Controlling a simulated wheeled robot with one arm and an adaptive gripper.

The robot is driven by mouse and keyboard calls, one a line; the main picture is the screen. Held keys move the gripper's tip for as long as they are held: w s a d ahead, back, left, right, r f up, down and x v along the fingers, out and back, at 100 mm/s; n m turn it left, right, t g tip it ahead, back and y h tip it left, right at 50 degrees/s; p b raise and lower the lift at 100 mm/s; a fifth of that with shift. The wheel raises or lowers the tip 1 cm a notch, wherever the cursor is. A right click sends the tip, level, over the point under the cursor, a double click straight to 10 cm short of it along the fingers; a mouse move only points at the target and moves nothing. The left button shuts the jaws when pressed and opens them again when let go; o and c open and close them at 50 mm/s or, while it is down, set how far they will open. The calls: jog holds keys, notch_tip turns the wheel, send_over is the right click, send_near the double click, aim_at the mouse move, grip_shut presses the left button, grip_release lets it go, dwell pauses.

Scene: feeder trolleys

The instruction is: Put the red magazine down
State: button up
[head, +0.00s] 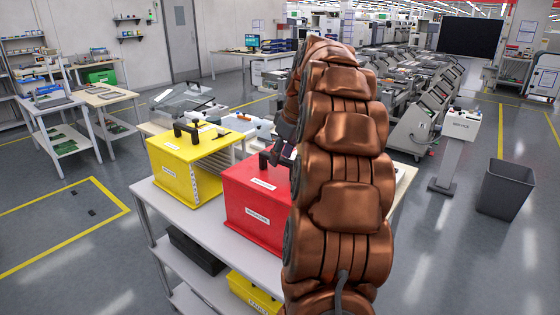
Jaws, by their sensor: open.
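The red magazine (252,212) stands upright on the top of a light grey trolley (160,200). It is a red box with a white label on its front and a dark handle on top. My copper-coloured arm rises in front of it and hides its right side. My gripper (282,152) is at the magazine's top, close to the handle, and is mostly hidden behind the arm. Its jaws are open; I cannot tell whether they still touch the handle.
A yellow magazine (172,172) with a dark handle stands just left of the red one. The lower shelf holds a dark box (195,250) and a yellow box (250,292). A service post (459,140) and a grey bin (505,190) stand at right.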

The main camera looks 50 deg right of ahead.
jog(key=shift+b+v, duration=1.1)
jog(key=shift+v, duration=3.9)
jog(key=shift+s, duration=0.1)
jog(key=s+a+f+g+y, duration=0.1)
jog(key=a+f, duration=0.4)
jog(key=a, duration=0.8)
jog(key=s+a+f+g+y, duration=0.15)
jog(key=a+f, duration=0.25)
jog(key=a, duration=0.9)
jog(key=s+a+f+g+h, duration=0.1)
jog(key=s+a+f, duration=0.5)
jog(key=s+f, duration=0.2)
jog(key=s+a+f+m+g+h, duration=0.1)
jog(key=s+a+f+g, duration=0.1)
jog(key=s+a+f, duration=0.4)
jog(key=s+f, duration=0.3)
jog(key=s, duration=0.4)
